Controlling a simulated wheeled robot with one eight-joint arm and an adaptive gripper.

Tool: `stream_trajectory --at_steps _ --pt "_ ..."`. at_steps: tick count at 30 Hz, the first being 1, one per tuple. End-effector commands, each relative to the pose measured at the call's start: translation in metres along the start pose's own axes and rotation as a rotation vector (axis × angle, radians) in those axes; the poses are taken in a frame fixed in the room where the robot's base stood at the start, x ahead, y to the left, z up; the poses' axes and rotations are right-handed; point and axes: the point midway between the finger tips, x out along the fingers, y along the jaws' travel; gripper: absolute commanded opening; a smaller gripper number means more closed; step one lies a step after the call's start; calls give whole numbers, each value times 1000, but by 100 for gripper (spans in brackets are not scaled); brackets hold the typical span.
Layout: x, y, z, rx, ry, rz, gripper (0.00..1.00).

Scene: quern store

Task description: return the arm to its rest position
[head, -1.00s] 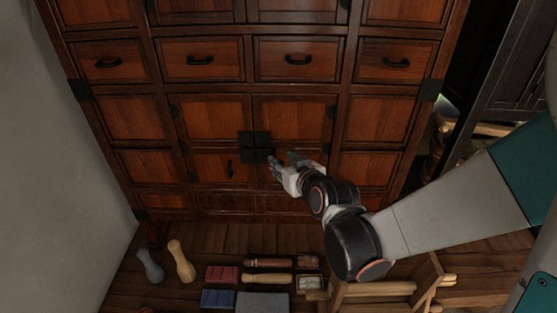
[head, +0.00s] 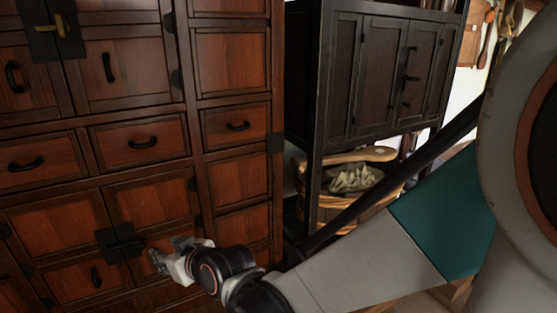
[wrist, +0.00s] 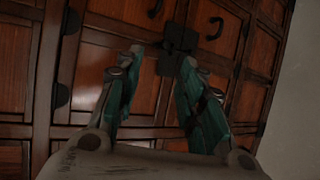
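My gripper (head: 170,258) is in front of the lower doors of a large red-brown wooden cabinet (head: 237,183), near their dark metal latch plate (head: 121,242). In the wrist view my gripper (wrist: 160,68) shows two green-padded fingers standing apart with nothing between them. The latch plate (wrist: 178,48) appears just beyond the fingertips. I cannot tell from the head view how far the fingertips are from the doors. My arm runs from the gripper to the right side of the head view.
A dark cabinet on legs (head: 375,75) stands right of the red-brown one. A wooden basket (head: 350,192) holding pale cloth sits on its low shelf. Tools hang on the wall (head: 490,30) at the far right. A pale wall (wrist: 300,90) shows in the wrist view.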

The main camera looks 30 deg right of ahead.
Motion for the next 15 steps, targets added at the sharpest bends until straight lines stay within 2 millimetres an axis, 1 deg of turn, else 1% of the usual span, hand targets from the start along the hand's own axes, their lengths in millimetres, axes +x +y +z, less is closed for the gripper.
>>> stream_trajectory --at_steps 1,8,14,15 --pt "-14 6 2 9 -27 12 36" --pt "-66 33 14 57 -165 73 36" --pt "-119 52 33 109 -284 136 36" --pt "-130 55 38 119 -309 150 36"
